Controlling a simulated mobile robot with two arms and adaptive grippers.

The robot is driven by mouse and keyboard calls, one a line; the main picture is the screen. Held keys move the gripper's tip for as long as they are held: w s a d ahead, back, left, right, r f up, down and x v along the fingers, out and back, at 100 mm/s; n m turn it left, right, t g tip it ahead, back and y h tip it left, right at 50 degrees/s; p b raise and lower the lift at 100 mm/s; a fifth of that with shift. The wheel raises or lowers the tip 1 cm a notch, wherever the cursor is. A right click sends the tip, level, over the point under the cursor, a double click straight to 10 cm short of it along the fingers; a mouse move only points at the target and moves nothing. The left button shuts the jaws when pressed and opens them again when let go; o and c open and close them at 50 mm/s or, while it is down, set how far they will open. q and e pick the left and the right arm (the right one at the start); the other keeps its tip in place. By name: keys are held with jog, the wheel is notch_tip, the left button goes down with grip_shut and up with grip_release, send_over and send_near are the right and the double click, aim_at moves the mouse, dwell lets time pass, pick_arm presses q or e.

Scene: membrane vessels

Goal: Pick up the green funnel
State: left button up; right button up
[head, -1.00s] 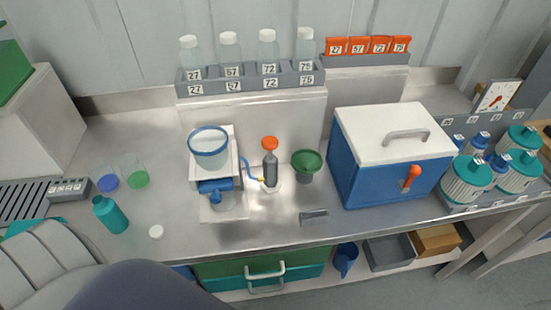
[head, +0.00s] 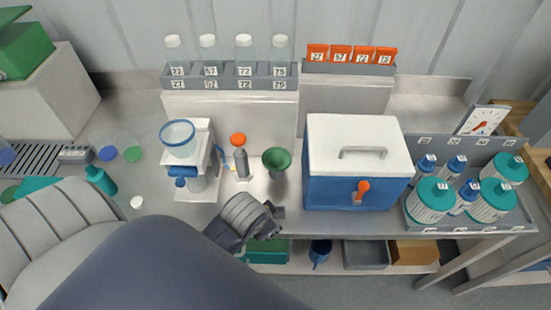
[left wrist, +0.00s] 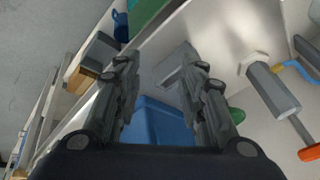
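The green funnel (head: 277,160) sits upright in its stand on the metal bench, between the orange-capped grey pump (head: 240,158) and the blue-and-white cooler box. My left gripper (head: 277,212) is over the bench's front edge, nearer than the funnel and apart from it. In the left wrist view my left gripper (left wrist: 160,62) has its two fingers spread, with nothing between them. A green bit of the funnel (left wrist: 237,115) shows there beside the right-hand finger, which hides the rest. My right gripper is in neither view.
The cooler box (head: 352,185) stands right of the funnel. A filter unit with a clear, blue-rimmed cup (head: 178,138) stands left of the pump. A bottle rack (head: 228,82) is behind.

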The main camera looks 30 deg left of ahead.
pick_arm(q)
jog(key=w+a+r+m+t+y, duration=0.1)
jog(key=w+a+r, duration=0.15)
jog(key=w, duration=0.35)
jog(key=w+a+r+m+t+y, duration=0.1)
jog(key=w+a+r+m+y, duration=0.1)
jog(key=w+r, duration=0.35)
jog(key=p, duration=0.2)
send_near(281, 167)
jog(key=shift+a+r+x, duration=0.2)
jog(key=shift+a+x, duration=0.2)
jog(key=shift+x, duration=1.55)
jog(key=x, duration=0.2)
jog(key=p+x, duration=0.1)
jog(key=shift+w+d+f, duration=0.15)
jog(key=shift+w+f, duration=0.1)
jog(key=shift+f, duration=0.15)
jog(key=shift+w+f, duration=0.15)
jog(key=shift+f, duration=0.15)
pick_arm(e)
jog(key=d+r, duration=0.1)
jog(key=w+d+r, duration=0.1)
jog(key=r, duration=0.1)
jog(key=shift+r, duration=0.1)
pick_arm(q)
grip_shut()
